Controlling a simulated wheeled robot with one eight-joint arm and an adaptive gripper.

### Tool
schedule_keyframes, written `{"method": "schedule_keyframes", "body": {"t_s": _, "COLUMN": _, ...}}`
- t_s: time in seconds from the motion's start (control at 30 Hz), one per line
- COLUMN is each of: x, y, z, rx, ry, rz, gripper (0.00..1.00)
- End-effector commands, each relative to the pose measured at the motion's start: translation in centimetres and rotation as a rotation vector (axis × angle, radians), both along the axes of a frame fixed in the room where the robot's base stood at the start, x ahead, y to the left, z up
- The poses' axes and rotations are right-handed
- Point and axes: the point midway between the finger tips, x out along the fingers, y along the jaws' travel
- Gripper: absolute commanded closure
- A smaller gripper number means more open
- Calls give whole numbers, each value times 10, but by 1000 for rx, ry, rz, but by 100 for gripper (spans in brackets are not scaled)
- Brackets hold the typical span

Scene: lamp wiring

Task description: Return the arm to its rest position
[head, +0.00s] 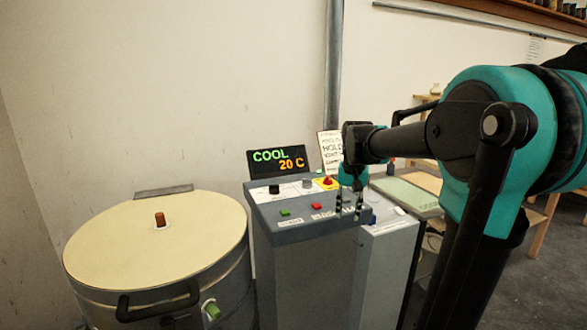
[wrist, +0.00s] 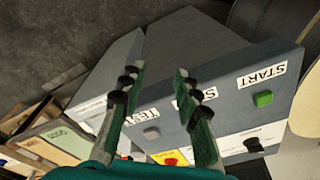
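My gripper (head: 348,214) hangs pointing down over the right part of the grey control panel (head: 300,230). In the wrist view its two fingers (wrist: 158,78) are apart with nothing between them, and the panel's edge lies beyond them. I cannot tell how far the tips are above the panel. My arm reaches in from the right of the head view.
The panel has a green button (head: 284,212), a red button (head: 316,206) and a red knob on yellow (head: 327,181). A display (head: 278,160) reads COOL 20 C. A round lidded kiln (head: 120,240) stands left. A bench with a green mat (head: 405,195) is behind my arm.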

Motion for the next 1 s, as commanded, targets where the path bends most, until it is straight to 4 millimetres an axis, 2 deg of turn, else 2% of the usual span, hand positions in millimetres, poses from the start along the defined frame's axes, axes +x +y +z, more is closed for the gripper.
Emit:
{"method": "schedule_keyframes", "body": {"t_s": 0.17, "x": -61, "y": -10, "z": -66, "rx": -13, "ry": -80, "rz": 82, "gripper": 68}}
{"method": "schedule_keyframes", "body": {"t_s": 0.3, "x": -124, "y": -17, "z": -126, "rx": -33, "ry": -155, "rz": 163, "gripper": 68}}
{"method": "schedule_keyframes", "body": {"t_s": 0.4, "x": -162, "y": -20, "z": -159, "rx": -49, "ry": -200, "rz": 208, "gripper": 68}}
{"method": "schedule_keyframes", "body": {"t_s": 0.5, "x": -188, "y": -22, "z": -180, "rx": -61, "ry": -229, "rz": 241, "gripper": 68}}
{"method": "schedule_keyframes", "body": {"t_s": 0.67, "x": -205, "y": -23, "z": -193, "rx": -70, "ry": -248, "rz": 263, "gripper": 68}}
{"method": "schedule_keyframes", "body": {"t_s": 1.0, "x": -205, "y": -23, "z": -193, "rx": -71, "ry": -249, "rz": 264, "gripper": 68}}
